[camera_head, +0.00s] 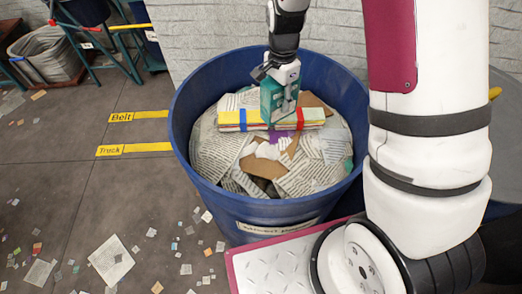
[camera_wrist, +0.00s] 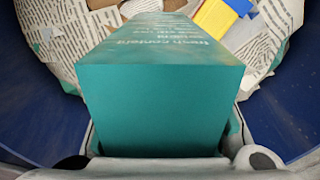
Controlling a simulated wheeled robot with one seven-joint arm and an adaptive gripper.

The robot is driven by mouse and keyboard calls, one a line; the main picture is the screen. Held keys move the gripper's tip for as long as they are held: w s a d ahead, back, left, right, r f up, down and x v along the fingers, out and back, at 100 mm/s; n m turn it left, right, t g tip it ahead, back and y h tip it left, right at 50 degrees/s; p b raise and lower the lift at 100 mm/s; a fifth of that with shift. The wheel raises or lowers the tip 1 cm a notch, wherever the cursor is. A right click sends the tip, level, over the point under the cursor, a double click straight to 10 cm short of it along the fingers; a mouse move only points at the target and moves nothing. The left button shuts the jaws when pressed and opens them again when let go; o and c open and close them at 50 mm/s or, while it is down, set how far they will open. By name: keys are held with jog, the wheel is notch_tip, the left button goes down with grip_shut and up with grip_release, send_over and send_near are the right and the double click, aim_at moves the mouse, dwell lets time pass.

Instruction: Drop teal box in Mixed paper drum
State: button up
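The teal box (camera_head: 270,99) is inside the rim of the blue drum (camera_head: 254,211), above the paper in it. My gripper (camera_head: 283,92) points down into the drum and is shut on the teal box. In the wrist view the teal box (camera_wrist: 155,105) fills the middle, with the ends of my gripper (camera_wrist: 158,150) on both sides of its lower part. White print shows on one face. The drum's front label is too blurred to read fully. I cannot tell whether the box touches what lies beneath.
A yellow-edged bundle with red and blue bands (camera_head: 244,120) lies on the crumpled newspaper (camera_head: 215,155) in the drum, just under the box. Paper scraps litter the floor. A grey bin (camera_head: 48,58) stands at back left.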

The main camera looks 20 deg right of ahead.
jog(key=shift+o, duration=1.2)
jog(key=shift+r, duration=0.15)
notch_tip(320, 180, up, 12)
jog(key=shift+f, duration=0.1)
